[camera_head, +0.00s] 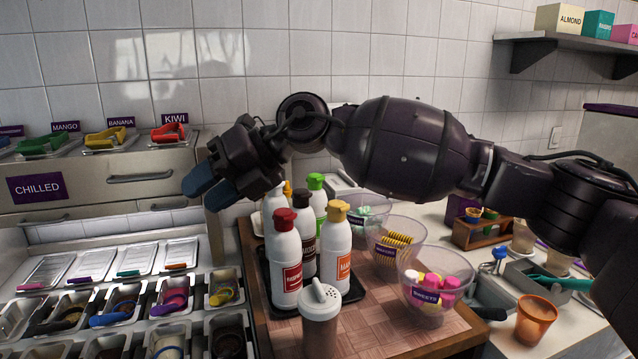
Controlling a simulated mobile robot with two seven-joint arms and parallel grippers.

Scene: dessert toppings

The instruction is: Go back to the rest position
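My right arm reaches in from the right edge and stretches across the picture to the left. My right gripper (209,187) is at its end, dark with blue fingertips, in the air left of and above the sauce bottles. The two fingertips lie close together in this view, and I cannot tell whether there is a gap between them. I see nothing held in them. My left gripper and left arm are not in view.
Several squeeze bottles (286,262) stand on a dark tray on a wooden board (385,338). A shaker (320,325) and clear bowls, including one of sweets (435,290), are close by. Topping bins (222,290) fill the left; an orange cup (535,320) stands right.

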